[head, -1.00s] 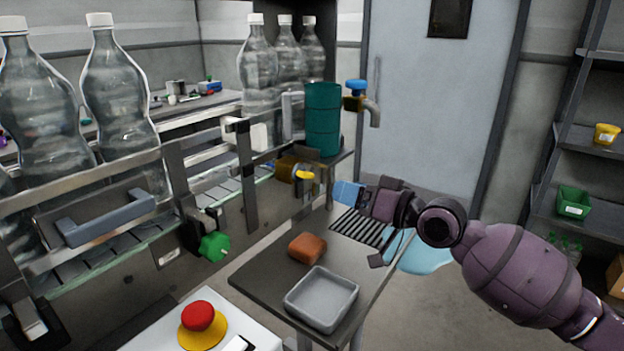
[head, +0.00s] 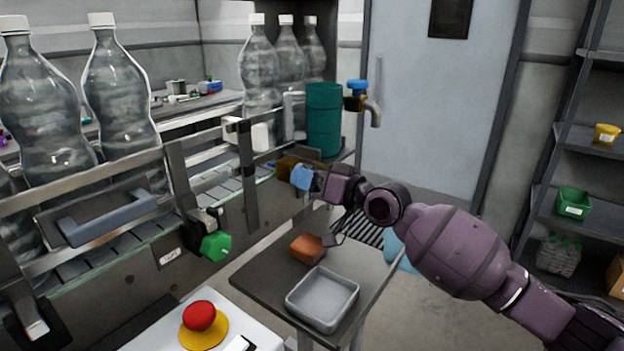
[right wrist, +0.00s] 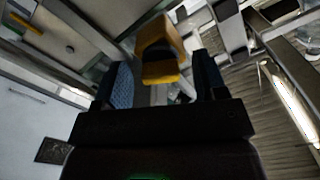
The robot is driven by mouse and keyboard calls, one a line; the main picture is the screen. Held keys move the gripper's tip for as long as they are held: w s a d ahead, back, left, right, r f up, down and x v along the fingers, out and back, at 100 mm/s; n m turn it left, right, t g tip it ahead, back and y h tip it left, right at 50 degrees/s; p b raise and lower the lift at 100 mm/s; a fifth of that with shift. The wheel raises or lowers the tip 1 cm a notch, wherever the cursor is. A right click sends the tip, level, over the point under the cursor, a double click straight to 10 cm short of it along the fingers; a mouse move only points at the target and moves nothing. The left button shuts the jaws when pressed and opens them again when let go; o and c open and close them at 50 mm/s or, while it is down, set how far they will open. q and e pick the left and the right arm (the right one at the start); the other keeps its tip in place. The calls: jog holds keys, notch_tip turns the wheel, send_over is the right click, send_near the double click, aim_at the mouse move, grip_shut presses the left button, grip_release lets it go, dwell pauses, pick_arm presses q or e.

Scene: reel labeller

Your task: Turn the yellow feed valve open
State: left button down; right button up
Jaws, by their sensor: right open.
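The yellow feed valve is mostly hidden in the head view behind my right gripper (head: 304,178); part of its brownish-yellow body (head: 287,163) shows on the conveyor's side rail. In the right wrist view the yellow valve (right wrist: 158,50) appears in the gap between the two fingers of my right gripper (right wrist: 163,82). The fingers are apart, with blue pads, and I see no contact with the valve. How deep the valve sits between the fingertips I cannot tell. My left gripper is not in view.
A green knob (head: 215,246) hangs on the conveyor front. Below my right arm, a small table (head: 262,272) holds an orange-brown block (head: 307,248) and a grey tray (head: 322,297). A teal cylinder (head: 323,118) and blue-handled tap (head: 357,88) stand behind. A red button (head: 198,315) is at the front.

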jog(key=c, duration=0.9)
jog(key=shift+n+b, duration=0.5)
jog(key=shift+n, duration=0.2)
jog(key=shift+c, duration=0.2)
jog(key=o, duration=0.9)
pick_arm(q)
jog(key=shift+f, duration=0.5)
pick_arm(e)
jog(key=shift+o, duration=0.2)
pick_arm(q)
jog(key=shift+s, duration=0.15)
